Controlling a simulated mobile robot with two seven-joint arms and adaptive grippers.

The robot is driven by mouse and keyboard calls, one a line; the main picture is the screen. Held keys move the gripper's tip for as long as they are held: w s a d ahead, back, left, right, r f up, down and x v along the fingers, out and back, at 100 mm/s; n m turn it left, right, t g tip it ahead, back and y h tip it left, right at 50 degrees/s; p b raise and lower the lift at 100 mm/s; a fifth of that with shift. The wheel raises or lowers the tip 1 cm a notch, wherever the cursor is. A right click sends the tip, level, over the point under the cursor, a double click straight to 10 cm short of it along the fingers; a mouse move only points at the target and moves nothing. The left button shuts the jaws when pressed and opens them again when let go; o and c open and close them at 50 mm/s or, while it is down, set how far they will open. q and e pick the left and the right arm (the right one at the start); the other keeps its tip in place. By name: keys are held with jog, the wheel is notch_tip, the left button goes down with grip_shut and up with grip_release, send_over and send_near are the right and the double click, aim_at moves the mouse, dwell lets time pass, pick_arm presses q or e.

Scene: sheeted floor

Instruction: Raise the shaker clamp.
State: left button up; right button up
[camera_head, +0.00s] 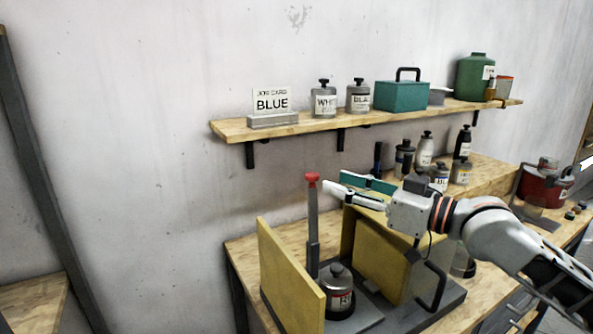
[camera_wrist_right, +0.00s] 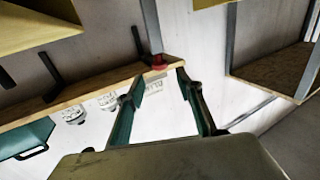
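The shaker clamp shows as a grey upright post with a red knob (camera_head: 311,178) on top, standing between two yellow panels of the shaker. A grey can with a dark lid (camera_head: 339,291) sits low beside the post; its label is partly cut from sight. My right gripper (camera_head: 337,181) comes in from the right at about knob height, fingers spread, empty, just right of the knob and apparently apart from it. In the right wrist view the red knob (camera_wrist_right: 158,60) appears between and just beyond the open fingertips (camera_wrist_right: 160,76). My left gripper is not in view.
The yellow left panel (camera_head: 290,275) and the yellow right housing (camera_head: 380,260) flank the post. A wall shelf (camera_head: 400,117) above holds a BLUE card, cans, a green box and a green jug. Several bottles stand behind my right arm. Air left of the post is clear.

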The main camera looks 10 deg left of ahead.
aim_at(318, 176)
jog(key=shift+p+x, duration=0.6)
jog(key=shift+x, duration=3.45)
jog(key=shift+s, duration=0.1)
